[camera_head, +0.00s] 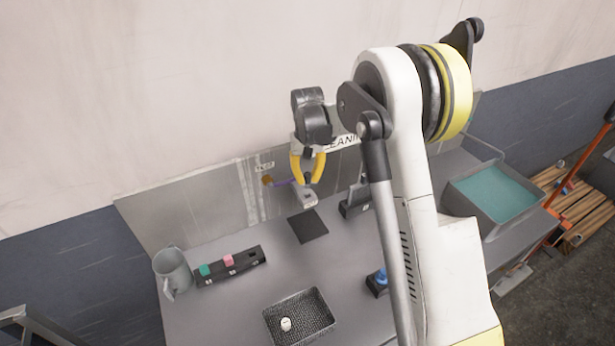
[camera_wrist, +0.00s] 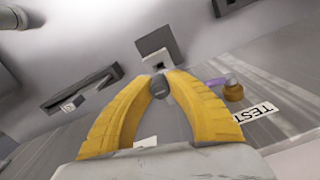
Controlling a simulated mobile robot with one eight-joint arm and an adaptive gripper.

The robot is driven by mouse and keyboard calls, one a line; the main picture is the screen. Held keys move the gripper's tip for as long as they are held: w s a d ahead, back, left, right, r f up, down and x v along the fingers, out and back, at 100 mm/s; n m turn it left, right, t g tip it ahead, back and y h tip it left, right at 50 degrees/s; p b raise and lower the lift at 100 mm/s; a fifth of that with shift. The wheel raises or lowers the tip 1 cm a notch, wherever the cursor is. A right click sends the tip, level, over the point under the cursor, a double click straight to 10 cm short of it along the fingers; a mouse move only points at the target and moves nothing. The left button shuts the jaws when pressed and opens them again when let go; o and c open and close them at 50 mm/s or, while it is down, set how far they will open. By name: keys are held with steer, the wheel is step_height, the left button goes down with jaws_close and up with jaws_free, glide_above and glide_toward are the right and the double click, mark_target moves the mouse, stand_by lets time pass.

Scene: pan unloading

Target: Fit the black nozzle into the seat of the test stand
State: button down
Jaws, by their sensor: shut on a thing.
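My gripper (camera_head: 308,183) has its yellow fingers closed around the black nozzle. In the wrist view the fingertips (camera_wrist: 160,86) meet on the nozzle (camera_wrist: 159,88), a short dark cylinder. Most of it is hidden by the fingers in the head view. The test stand (camera_head: 308,198) is a small light-grey block near the back panel, just below the fingertips in the head view. In the wrist view the stand (camera_wrist: 157,59) is just beyond the nozzle, with a small dark opening. I cannot tell whether the nozzle touches the seat.
A brass knob (camera_head: 267,180) with a purple part sits by the back panel (camera_head: 190,207). A black rack (camera_head: 231,267) with green and pink pieces, a grey mug (camera_head: 172,270), a mesh tray (camera_head: 300,317) and a black holder (camera_head: 356,203) stand around. A dark mat (camera_head: 308,226) lies in front.

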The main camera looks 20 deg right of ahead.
mark_target(307, 191)
steer(key=shift+f+b, duration=0.85)
steer(key=shift+f, duration=0.55)
steer(key=shift+f+b, duration=1.4)
steer(key=shift+f, duration=0.2)
stand_by(0.3)
steer(key=c, duration=1.3)
jaws_free()
steer(key=shift+r, duration=0.1)
step_height(307, 191, up, 12)
steer(key=shift+f, duration=0.1)
